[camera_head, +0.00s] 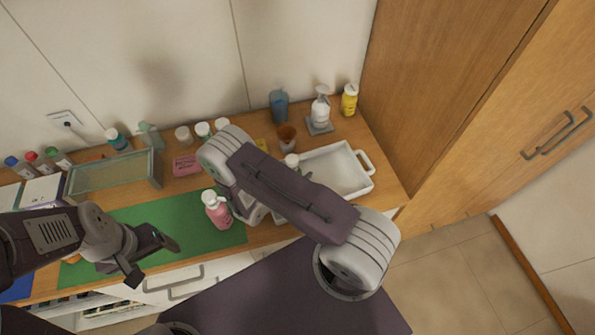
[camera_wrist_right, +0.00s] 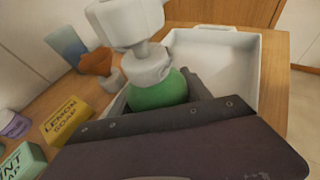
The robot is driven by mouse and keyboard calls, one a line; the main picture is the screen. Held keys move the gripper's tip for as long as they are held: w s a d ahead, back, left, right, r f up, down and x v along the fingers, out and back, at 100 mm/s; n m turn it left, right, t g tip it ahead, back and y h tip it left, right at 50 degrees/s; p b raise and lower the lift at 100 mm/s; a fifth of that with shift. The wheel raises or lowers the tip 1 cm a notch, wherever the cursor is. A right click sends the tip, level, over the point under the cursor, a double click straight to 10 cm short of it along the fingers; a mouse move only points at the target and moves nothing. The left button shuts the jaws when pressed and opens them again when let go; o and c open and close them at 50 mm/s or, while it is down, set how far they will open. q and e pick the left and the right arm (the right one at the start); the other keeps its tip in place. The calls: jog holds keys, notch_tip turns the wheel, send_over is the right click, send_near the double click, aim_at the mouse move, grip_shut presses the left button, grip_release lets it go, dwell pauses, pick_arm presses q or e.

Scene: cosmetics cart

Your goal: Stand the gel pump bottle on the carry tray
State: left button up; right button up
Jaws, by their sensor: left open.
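The gel pump bottle, with a green body and a white pump top, fills the middle of the right wrist view (camera_wrist_right: 160,92). My right gripper (camera_wrist_right: 158,98) is shut around its body. In the head view only the bottle's white top (camera_head: 291,160) shows past my right arm, by the left end of the carry tray. The white carry tray (camera_head: 343,172) appears empty; it also shows behind the bottle in the right wrist view (camera_wrist_right: 225,65). I cannot tell whether the bottle touches the tray. My left gripper (camera_head: 155,264) is open and empty at the green mat's front edge.
A pink pump bottle (camera_head: 217,212) stands on the green mat (camera_head: 170,215). Lemon soap (camera_wrist_right: 66,120) lies left of the bottle.

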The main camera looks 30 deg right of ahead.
jog(key=o, duration=0.3)
jog(key=shift+w, duration=0.1)
jog(key=shift+r, duration=0.2)
jog(key=b+v, duration=0.3)
jog(key=v, duration=0.9)
jog(key=shift+r, duration=0.1)
